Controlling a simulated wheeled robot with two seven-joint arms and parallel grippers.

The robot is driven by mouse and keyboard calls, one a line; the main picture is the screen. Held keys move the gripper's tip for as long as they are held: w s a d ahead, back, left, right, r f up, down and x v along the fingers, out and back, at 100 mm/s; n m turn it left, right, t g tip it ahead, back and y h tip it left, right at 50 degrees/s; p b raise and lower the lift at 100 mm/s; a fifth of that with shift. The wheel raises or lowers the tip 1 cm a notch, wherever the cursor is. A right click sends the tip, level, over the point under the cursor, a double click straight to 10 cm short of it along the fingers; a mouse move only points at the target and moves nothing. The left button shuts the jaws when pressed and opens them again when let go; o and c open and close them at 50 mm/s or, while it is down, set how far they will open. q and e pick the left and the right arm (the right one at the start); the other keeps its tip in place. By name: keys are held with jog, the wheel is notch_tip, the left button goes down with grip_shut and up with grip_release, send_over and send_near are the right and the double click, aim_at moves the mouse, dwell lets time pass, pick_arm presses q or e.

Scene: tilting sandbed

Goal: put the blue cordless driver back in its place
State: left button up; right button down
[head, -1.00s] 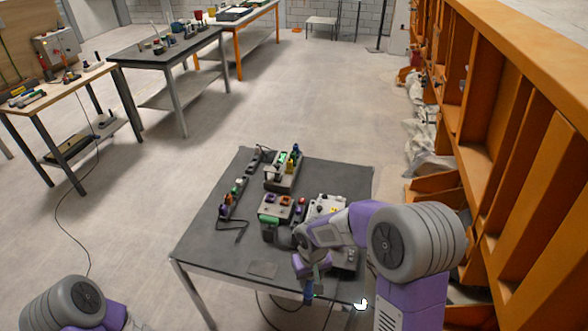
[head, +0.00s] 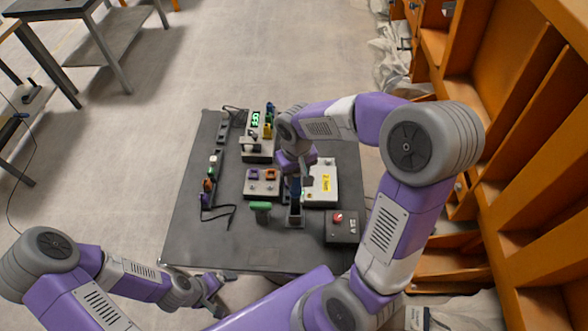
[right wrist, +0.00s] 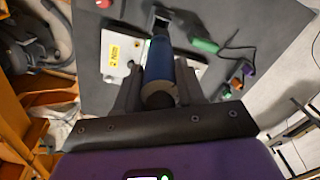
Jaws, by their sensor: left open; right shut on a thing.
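The blue cordless driver (head: 295,193) is upright over the middle of the dark table (head: 188,238). My right gripper (head: 295,178) is shut on it from above. In the right wrist view the driver's blue body (right wrist: 160,62) lies between the fingers of my right gripper (right wrist: 158,92), with a black part (right wrist: 162,18) at its far end. A dark piece (head: 295,219) shows just below the driver; I cannot tell whether it is part of the driver or whether they touch. My left gripper (head: 213,290) is open and empty off the table's near left edge.
A white case with a yellow label (head: 325,184) is right of the driver. A grey box with a red button (head: 342,227) stands front right. A green-topped tool (head: 260,206) and a block with purple and orange parts (head: 262,182) are left. Orange shelving (head: 500,170) borders the right.

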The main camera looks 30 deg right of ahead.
aim_at(296, 195)
jog(key=shift+w+f+b, duration=0.15)
jog(key=shift+f+b, duration=1.65)
jog(key=shift+f, duration=0.45)
jog(key=shift+f+b, duration=3.15)
jog(key=shift+f, duration=0.6)
jog(key=c, duration=0.6)
grip_release()
jog(key=shift+o, duration=0.5)
jog(key=o, duration=0.4)
